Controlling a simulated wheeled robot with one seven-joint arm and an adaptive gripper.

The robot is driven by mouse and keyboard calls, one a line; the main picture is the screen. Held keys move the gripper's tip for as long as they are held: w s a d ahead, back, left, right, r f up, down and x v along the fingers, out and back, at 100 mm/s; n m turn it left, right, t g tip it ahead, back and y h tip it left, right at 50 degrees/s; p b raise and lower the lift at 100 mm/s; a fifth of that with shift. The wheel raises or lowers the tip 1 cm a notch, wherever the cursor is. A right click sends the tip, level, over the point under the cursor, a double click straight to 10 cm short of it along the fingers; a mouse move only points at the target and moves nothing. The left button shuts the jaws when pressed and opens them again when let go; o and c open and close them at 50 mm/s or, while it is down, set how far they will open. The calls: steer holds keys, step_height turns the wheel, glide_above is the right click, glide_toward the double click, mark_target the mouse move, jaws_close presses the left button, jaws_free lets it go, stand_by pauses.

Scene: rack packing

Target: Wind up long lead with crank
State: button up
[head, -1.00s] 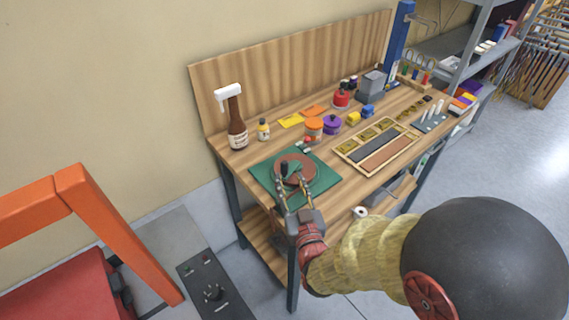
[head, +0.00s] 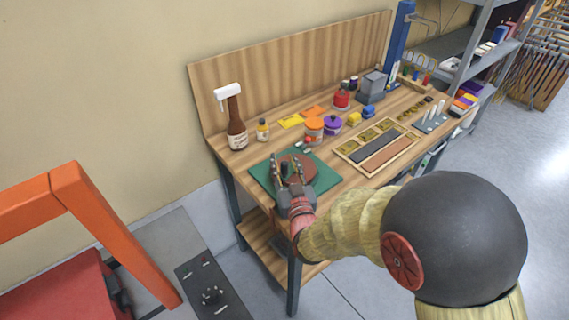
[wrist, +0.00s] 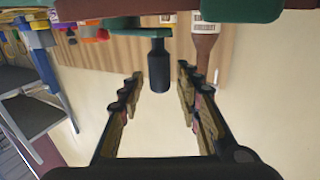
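A brown-red reel (head: 305,168) lies on a green mat (head: 326,180) at the near left corner of the workbench. Its black upright crank handle (wrist: 159,68) shows in the upside-down wrist view, on a green crank arm (wrist: 140,31). My gripper (head: 287,166) is over the reel, and it also shows in the wrist view (wrist: 160,76). It is open, with one finger on each side of the handle near the fingertips and a visible gap on both sides. In the head view my fingers hide the handle. I cannot make out the lead.
A brown spray bottle (head: 236,131) and a small bottle (head: 262,130) stand behind the mat. An orange-lidded jar (head: 314,127) and a purple pot (head: 332,124) stand behind it to the right. A wooden tray (head: 345,151) lies to the right. An orange frame (head: 110,220) stands left of the bench.

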steer(key=shift+c, duration=1.2)
jaws_close()
